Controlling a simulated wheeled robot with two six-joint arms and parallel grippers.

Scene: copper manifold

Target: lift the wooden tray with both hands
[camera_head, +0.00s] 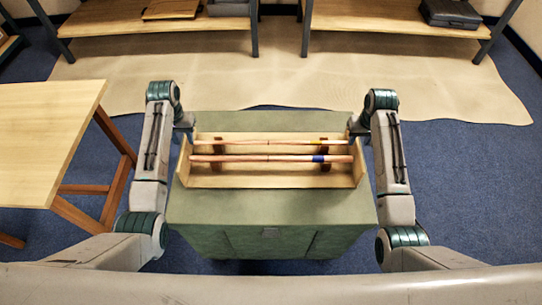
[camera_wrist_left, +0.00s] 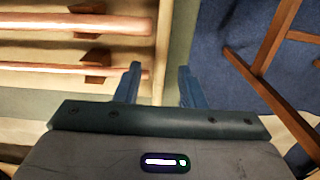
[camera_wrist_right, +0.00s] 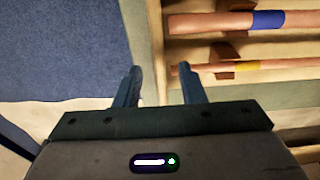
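The wooden tray (camera_head: 265,181) sits on a green cabinet (camera_head: 270,208) and holds copper pipes. One pipe has a blue band (camera_head: 290,158); a thinner one behind has a yellow band (camera_head: 280,142). My left gripper (camera_head: 187,133) is at the tray's left end; in the left wrist view its fingers (camera_wrist_left: 158,85) are apart, with the tray's end wall (camera_wrist_left: 164,40) between them. My right gripper (camera_head: 356,133) is at the right end; its fingers (camera_wrist_right: 160,83) are also apart, with the other end wall (camera_wrist_right: 156,35) between them. Contact with the walls cannot be told.
A wooden table (camera_head: 45,135) stands to the left on the blue floor. Shelves (camera_head: 150,25) with a flat wooden box and dark cases (camera_head: 450,13) stand at the back, beyond a beige floor sheet (camera_head: 280,75). The floor to the right is clear.

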